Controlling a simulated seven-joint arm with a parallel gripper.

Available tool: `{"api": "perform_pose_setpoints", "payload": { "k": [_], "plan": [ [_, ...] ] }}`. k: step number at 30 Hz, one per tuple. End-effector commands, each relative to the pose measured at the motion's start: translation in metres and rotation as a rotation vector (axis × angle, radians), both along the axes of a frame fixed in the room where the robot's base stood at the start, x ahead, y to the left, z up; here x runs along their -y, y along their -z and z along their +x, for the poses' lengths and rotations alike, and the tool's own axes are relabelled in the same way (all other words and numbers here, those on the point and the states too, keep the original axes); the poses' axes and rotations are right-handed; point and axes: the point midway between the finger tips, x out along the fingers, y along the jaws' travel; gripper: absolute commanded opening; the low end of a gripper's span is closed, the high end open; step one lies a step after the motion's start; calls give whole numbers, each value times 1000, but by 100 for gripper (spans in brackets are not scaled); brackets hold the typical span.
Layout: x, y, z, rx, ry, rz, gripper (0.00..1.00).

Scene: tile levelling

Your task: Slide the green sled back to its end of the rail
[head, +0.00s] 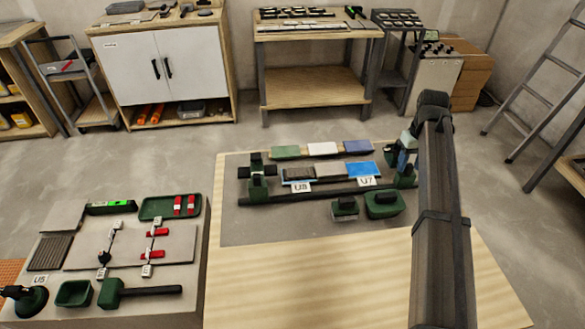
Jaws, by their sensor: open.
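A long dark rail (315,197) lies across the grey mat on the bench. A green block (405,180), which looks like the sled, sits at the rail's right end. Another dark green block (257,188) stands at the rail's left end, with a dark cross-shaped piece behind it; I cannot tell for certain which is the sled. My gripper (402,160) is open, pointing down just above the right-hand green block. It is small and partly hidden by my arm, and I cannot tell if it touches the block.
Tiles (328,171) lie in rows behind the rail, with labels U8 (301,187) and U7 (368,181). Two green-based tools (384,205) stand in front of it. The wooden bench front (310,275) is clear. A side table (190,285) at left holds a mallet (140,291) and trays.

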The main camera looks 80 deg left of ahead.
Motion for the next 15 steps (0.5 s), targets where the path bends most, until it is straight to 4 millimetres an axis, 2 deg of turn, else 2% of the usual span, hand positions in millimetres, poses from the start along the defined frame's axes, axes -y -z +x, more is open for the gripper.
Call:
{"api": "perform_pose_setpoints", "payload": {
  "k": [15],
  "plan": [
    [-1, -42, 0, 0, 0, 1, 47]
  ]
}}
